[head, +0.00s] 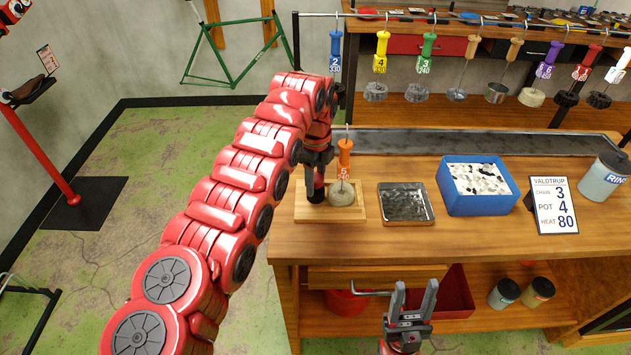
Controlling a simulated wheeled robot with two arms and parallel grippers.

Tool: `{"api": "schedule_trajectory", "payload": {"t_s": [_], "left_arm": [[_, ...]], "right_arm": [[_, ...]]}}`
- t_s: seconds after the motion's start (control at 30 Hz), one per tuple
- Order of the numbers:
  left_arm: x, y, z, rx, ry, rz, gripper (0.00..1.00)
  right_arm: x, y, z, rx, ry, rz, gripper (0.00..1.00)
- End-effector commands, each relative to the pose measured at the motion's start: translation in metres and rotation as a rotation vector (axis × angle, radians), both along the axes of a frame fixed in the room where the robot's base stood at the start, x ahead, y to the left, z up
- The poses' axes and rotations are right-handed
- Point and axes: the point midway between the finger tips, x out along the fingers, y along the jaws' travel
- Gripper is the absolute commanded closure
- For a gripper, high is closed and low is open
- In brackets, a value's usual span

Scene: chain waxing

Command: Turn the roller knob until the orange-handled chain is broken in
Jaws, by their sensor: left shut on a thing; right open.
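The orange-handled chain (345,152) hangs upright above the bench, tagged "5 240". Its bundled grey chain (341,193) rests on a pale wooden roller board (352,213). A dark upright knob (316,191) stands on the board, left of the bundle. My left gripper (318,166) points down over this roller knob and is shut on it; my arm hides part of the contact. My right gripper (410,305) is open and empty, low in front of the bench, with its fingers pointing up.
On the bench are a dark shallow tray (405,219), a blue tub (489,209) of black-and-white pieces, a sign (552,207) reading chain 3, pot 4, heat 80, and a jar (603,180). Other tagged chains hang from a rail (400,15) behind.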

Motion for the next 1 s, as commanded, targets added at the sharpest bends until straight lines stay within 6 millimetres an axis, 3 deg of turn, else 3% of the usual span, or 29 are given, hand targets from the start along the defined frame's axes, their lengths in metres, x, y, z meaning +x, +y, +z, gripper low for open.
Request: {"api": "schedule_trajectory", "payload": {"t_s": [0.5, 1.0], "left_arm": [[0.0, -0.001, -0.003, -0.001, -0.002, 0.655, 1.0], [0.0, -0.001, -0.001, 0.0, 0.001, 1.25, 1.0]], "right_arm": [[0.0, 0.0, -0.031, 0.0, 0.0, 0.0, 0.5], [0.0, 0.0, -0.048, 0.0, 0.0, 0.0, 0.5]]}}
